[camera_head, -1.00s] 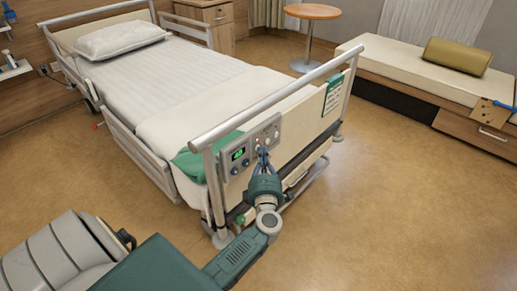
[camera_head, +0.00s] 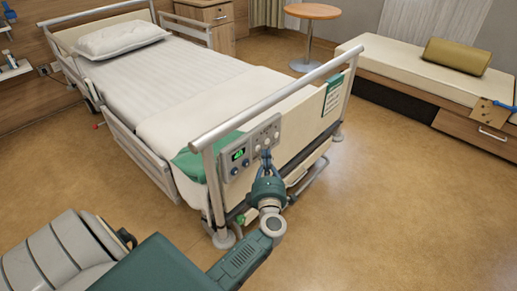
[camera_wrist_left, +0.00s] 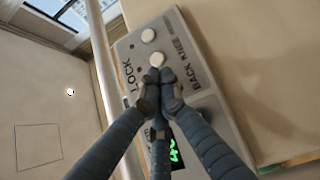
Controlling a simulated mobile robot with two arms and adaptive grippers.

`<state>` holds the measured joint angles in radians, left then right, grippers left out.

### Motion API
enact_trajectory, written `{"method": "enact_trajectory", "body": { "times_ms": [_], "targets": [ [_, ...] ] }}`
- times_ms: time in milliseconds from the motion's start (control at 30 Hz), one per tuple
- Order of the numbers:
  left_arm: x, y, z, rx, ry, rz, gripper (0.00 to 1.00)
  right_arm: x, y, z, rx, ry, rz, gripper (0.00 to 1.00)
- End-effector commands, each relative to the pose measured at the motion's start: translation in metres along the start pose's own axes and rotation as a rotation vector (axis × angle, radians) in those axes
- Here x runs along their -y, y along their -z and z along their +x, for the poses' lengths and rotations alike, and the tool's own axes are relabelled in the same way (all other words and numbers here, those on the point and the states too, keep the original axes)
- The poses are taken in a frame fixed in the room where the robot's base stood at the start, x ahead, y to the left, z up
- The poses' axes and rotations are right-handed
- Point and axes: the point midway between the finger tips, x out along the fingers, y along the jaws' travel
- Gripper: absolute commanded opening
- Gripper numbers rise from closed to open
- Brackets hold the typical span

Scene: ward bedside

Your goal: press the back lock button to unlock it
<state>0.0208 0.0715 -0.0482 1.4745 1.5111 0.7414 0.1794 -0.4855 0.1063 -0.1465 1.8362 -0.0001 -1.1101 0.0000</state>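The bed's control panel (camera_head: 249,151) is on the footboard. In the left wrist view it is a grey panel (camera_wrist_left: 188,35) with the words LOCK, BACK and KNEE. One round white button (camera_wrist_left: 157,59) lies nearest the BACK label, with another white button (camera_wrist_left: 148,35) beyond it, nearer KNEE. My left gripper (camera_head: 266,154) is in front of the panel. Its fingers are drawn together and hold nothing. In the left wrist view the fingertips (camera_wrist_left: 160,75) lie just below the BACK button; whether they touch the panel I cannot tell. My right gripper is not in view.
The panel also has a green display (camera_head: 239,154) and dark knobs. A metal rail (camera_head: 275,102) runs above the footboard. A green card (camera_head: 332,94) hangs at its right. The floor (camera_head: 390,200) to the right is clear. A bench (camera_head: 410,77) stands beyond.

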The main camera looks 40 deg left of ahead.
Motion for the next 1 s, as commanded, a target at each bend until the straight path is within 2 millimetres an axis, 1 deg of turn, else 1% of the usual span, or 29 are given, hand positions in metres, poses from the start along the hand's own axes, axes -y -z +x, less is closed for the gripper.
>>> {"method": "enact_trajectory", "body": {
  "times_ms": [267,433,533,733,1000],
  "targets": [
    [0.001,-0.001,-0.001,0.0,0.001,0.0,0.0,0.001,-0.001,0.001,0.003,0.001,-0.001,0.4],
    [0.001,-0.012,-0.011,0.001,0.003,-0.002,0.0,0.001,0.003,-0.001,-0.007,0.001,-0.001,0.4],
    [0.001,-0.019,-0.018,0.0,0.003,-0.003,0.0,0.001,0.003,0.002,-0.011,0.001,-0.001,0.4],
    [0.001,-0.032,-0.031,0.001,0.003,-0.002,0.0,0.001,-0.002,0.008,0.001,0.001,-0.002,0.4],
    [0.001,-0.036,-0.035,0.0,0.001,0.0,0.0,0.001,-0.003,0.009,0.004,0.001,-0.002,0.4]
  ]
}}
